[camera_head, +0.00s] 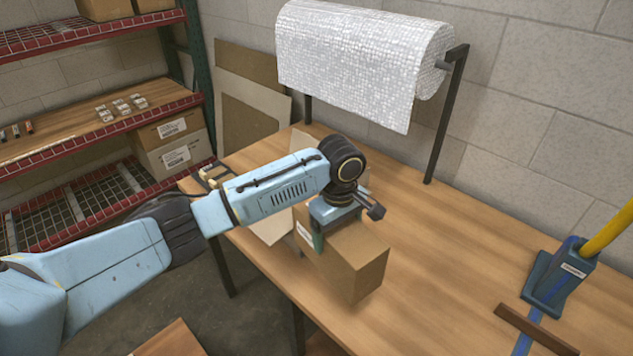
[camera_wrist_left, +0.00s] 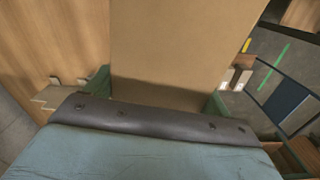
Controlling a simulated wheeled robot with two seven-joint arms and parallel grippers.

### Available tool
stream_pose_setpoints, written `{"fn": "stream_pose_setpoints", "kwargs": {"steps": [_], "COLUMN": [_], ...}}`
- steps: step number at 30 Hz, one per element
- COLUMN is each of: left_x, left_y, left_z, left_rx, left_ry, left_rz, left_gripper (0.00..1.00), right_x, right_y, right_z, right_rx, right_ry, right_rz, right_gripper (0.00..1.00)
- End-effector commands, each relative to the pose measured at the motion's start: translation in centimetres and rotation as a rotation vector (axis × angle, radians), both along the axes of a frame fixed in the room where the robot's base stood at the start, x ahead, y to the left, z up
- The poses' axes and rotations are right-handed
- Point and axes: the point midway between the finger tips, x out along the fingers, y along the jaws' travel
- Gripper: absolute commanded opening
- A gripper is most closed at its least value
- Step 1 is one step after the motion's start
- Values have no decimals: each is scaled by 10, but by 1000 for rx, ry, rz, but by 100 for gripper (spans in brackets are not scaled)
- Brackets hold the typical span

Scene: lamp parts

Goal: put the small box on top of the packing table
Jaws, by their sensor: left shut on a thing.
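The small box (camera_head: 358,262) is a brown cardboard box with a white label on its left side. My left gripper (camera_head: 325,222) is shut on the box from above, near its upper end. In the head view the box is over the near left edge of the wooden packing table (camera_head: 440,250); whether its underside touches the top I cannot tell. In the left wrist view the box (camera_wrist_left: 185,45) fills the middle between the two green fingers (camera_wrist_left: 158,98). My right gripper does not show.
A bubble wrap roll (camera_head: 360,55) hangs on a black stand at the table's back. A blue tape dispenser (camera_head: 560,275) and a brown strip (camera_head: 535,328) lie at the right. Shelving (camera_head: 90,130) with boxes stands at the left. The table's middle is clear.

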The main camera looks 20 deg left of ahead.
Motion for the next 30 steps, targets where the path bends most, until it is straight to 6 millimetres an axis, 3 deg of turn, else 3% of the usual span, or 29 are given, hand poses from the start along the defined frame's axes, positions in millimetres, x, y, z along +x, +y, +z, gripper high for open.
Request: {"fn": "stream_pose_setpoints", "kwargs": {"steps": [1,7,16,30], "left_x": [2,6,6,6], "left_y": [-3,-5,-4,-5], "left_z": [5,-3,-53,-100], "left_rx": [1,10,14,11], "left_ry": [2,5,7,6], "left_rz": [47,159,171,168], "left_gripper": [31,31,31,31], "right_x": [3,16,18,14], "right_y": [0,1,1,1], "right_z": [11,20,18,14], "right_rx": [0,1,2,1], "right_ry": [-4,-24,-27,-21], "right_rz": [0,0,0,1], "right_gripper": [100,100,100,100]}}
